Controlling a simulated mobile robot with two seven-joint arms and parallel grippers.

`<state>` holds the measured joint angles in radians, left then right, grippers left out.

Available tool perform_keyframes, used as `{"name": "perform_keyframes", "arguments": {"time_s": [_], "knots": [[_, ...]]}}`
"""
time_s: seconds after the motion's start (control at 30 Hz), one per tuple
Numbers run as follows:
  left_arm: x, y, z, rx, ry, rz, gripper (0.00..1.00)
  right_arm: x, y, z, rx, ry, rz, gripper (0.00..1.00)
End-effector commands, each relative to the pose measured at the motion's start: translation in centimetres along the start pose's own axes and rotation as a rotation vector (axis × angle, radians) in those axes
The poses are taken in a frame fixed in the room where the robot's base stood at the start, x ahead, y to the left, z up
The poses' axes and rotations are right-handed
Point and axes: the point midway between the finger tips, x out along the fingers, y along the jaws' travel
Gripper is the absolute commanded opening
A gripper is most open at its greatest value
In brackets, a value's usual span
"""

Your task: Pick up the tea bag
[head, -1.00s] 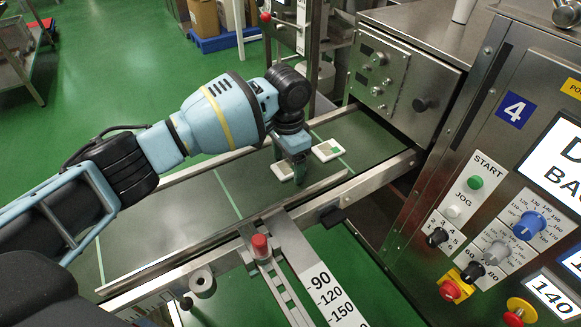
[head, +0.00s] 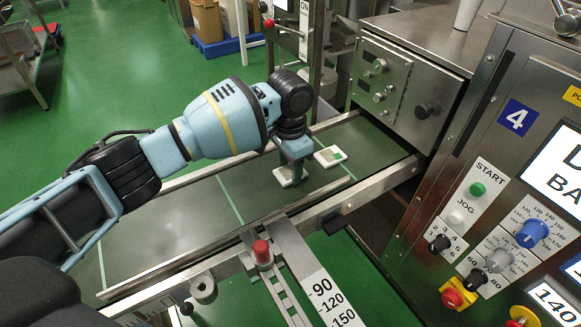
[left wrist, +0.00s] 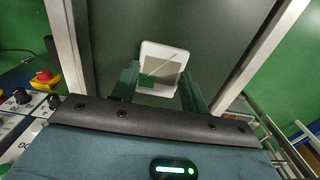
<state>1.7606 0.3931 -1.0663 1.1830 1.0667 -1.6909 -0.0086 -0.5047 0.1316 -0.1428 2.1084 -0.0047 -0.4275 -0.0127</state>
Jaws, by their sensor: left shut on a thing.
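A white-rimmed tea bag (head: 284,181) lies flat at the conveyor belt, under my left gripper (head: 292,170). In the left wrist view the tea bag (left wrist: 162,66) shows a pale rim and a grey-green middle. It sits between the two dark green fingers of the left gripper (left wrist: 160,88), which is shut on its side edges. A second tea bag (head: 328,157), white with a green patch, lies to the right, apart from the gripper. My right gripper is not in view.
The green belt (head: 150,235) has metal side rails (head: 180,268) and is bare to the left. A steel machine with a control panel (head: 495,225) stands at the right. A ruler scale (head: 322,290) and red knob (head: 262,250) sit at the near rail.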

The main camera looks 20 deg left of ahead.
Motion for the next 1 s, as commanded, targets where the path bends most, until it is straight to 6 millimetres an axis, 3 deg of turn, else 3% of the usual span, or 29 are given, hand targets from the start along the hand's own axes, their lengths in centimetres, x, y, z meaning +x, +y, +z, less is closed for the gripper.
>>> {"name": "perform_keyframes", "arguments": {"time_s": [0.3,0.7,1.0], "knots": [[-3.9,0.1,-0.1,0.001,0.004,0.000,0.24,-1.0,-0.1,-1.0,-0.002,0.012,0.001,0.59],[-4.4,8.8,2.7,0.006,0.003,0.002,0.24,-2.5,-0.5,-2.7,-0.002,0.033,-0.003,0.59],[-4.8,13.8,4.3,0.004,0.002,0.001,0.24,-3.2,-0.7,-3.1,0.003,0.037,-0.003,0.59]]}}
